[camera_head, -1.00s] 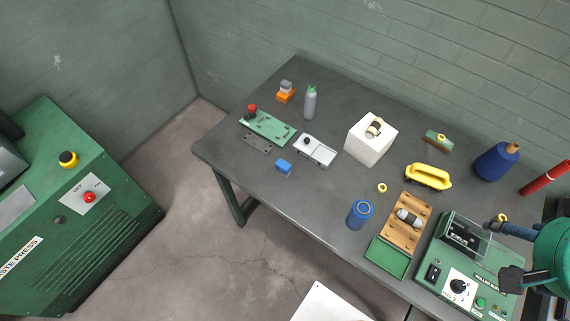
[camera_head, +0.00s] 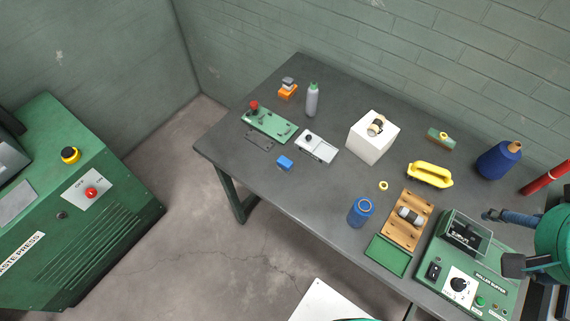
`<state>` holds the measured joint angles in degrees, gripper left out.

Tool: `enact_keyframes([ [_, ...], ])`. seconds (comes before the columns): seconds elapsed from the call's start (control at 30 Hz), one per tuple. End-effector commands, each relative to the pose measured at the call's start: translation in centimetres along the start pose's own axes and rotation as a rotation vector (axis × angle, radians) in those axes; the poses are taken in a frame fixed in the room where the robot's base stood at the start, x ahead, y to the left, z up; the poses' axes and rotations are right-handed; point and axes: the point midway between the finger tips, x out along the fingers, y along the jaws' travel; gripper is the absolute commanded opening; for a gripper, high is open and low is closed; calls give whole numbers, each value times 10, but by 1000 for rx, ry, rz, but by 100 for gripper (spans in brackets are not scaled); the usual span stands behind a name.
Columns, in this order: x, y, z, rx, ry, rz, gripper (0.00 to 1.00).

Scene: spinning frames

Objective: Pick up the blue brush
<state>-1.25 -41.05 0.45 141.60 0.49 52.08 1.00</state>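No blue thing shows clear bristles, so I cannot tell for certain which is the blue brush. A small blue block-like item (camera_head: 285,163) lies near the table's front-left part, below a grey plate-like fixture (camera_head: 316,146). A blue cylinder (camera_head: 361,212) stands upright near the front edge, left of a wooden board. A larger dark blue cone (camera_head: 498,160) with a tan top stands at the back right.
The dark table (camera_head: 228,143) also holds a white box (camera_head: 366,146), a yellow-handled item (camera_head: 430,174), a green tray (camera_head: 387,255) and a green roller machine (camera_head: 462,277). A green rounded body (camera_head: 552,248) fills the right edge. A green press (camera_head: 85,220) stands at left.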

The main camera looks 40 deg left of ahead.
Motion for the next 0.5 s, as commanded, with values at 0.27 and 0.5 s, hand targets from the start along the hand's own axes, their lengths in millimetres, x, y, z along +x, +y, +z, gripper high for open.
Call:
enact_keyframes([
  [0.27, 14, -36, -37, 7, -88, -51, 64],
  [0.5, 35, -82, -71, 16, -187, -94, 64],
])
